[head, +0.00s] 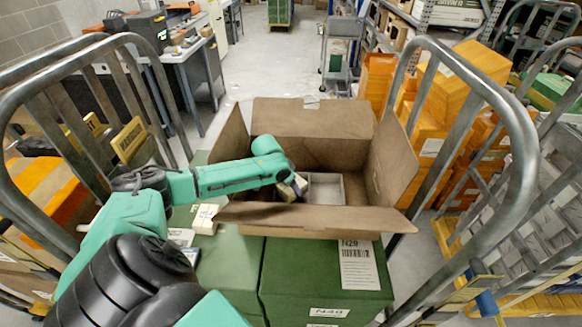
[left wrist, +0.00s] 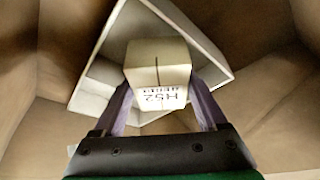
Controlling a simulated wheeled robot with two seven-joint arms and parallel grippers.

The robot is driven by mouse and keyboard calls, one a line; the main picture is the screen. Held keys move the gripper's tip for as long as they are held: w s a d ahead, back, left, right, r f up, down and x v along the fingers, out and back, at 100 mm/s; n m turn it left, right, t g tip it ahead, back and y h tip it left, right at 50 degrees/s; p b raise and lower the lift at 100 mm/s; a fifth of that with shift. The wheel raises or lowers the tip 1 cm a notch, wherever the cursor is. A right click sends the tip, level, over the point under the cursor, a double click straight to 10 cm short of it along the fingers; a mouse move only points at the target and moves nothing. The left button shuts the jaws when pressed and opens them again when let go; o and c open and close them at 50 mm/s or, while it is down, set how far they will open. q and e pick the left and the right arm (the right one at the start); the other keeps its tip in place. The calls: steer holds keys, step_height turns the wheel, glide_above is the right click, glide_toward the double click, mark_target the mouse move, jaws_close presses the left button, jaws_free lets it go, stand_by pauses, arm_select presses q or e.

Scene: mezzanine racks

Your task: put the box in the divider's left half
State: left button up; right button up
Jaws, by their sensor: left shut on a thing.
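My left arm reaches into an open brown carton (head: 310,135). My left gripper (head: 296,186) is low inside it, at the left of a pale grey divider tray (head: 326,190). In the left wrist view, the gripper (left wrist: 160,100) is shut on a small cream box (left wrist: 157,62) with a label reading H52. The box is between the two fingers, in front of the white-walled divider (left wrist: 205,45). It hides part of the divider, and I cannot tell whether it touches the floor of it. My right gripper is out of view.
The carton stands on green boxes (head: 320,275) between metal cart rails (head: 470,90). Its flaps (head: 392,160) stick up and out around the opening. A small cream box (head: 205,219) lies on the green boxes left of the carton. Orange boxes (head: 470,75) are stacked at the right.

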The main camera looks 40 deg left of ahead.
arm_select(q)
steer(key=shift+d+f, duration=0.1)
steer(key=shift+f, duration=0.15)
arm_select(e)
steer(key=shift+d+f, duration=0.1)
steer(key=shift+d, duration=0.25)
arm_select(q)
steer(key=shift+f, duration=0.3)
steer(key=o, duration=1.3)
steer(key=shift+o, duration=0.2)
steer(key=shift+r, duration=0.3)
steer(key=b+v, duration=0.1)
steer(key=v, duration=1.1)
steer(key=shift+r, duration=0.35)
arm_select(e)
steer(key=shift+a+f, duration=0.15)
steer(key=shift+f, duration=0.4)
